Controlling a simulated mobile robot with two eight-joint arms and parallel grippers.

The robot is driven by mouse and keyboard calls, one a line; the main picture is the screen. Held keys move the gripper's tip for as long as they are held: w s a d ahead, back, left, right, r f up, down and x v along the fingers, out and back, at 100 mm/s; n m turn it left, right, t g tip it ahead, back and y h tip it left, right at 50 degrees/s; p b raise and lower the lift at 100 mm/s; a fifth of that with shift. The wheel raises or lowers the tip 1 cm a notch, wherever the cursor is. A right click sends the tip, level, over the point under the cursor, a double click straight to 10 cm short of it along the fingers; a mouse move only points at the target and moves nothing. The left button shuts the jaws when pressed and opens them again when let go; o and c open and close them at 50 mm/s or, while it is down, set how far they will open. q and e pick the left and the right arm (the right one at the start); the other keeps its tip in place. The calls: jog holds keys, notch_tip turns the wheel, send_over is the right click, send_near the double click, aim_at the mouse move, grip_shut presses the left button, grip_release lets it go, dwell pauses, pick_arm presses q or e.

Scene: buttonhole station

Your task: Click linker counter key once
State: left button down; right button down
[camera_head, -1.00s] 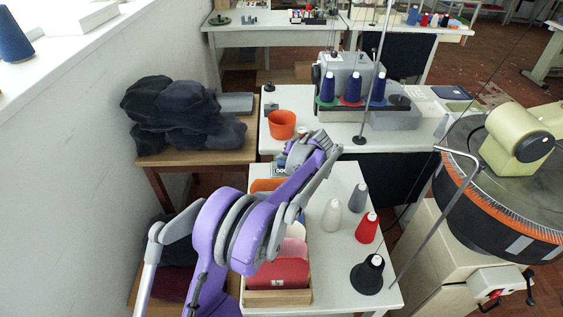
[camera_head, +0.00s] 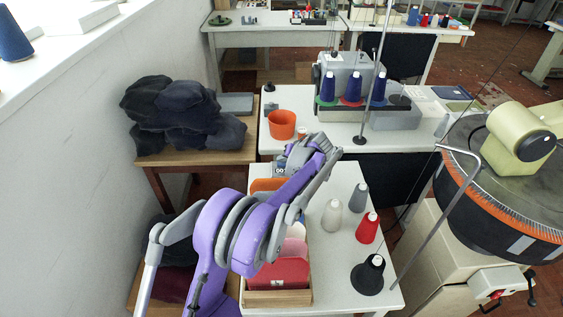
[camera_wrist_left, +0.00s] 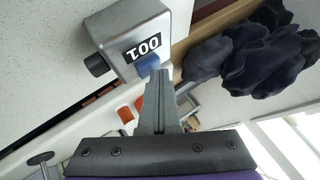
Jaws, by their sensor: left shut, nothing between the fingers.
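The linker counter is a grey metal box; in the left wrist view the counter (camera_wrist_left: 128,35) is at the top, with a black knob on its side. Its display appears upside down there and seems to read 001. The blue key (camera_wrist_left: 148,65) sits on its lower edge. My left gripper (camera_wrist_left: 160,75) is shut and empty, its tips right by the key; I cannot tell whether they touch it. My right gripper is not in view.
Several yarn cones stand to the right on the same table, among them a grey cone (camera_head: 359,197) and a red cone (camera_head: 367,228). An orange cup (camera_head: 282,125) stands behind the counter. Dark folded fabric (camera_head: 184,115) lies on a wooden table to the left. A red container (camera_head: 280,272) is in front.

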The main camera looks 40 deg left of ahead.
pick_arm(q)
jog(key=shift+r, duration=0.1)
jog(key=shift+r+p, duration=0.65)
jog(key=shift+r, duration=0.25)
jog(key=shift+r, duration=0.1)
jog(key=shift+r+p, duration=1.65)
jog(key=shift+r, duration=0.8)
jog(key=shift+f, duration=0.1)
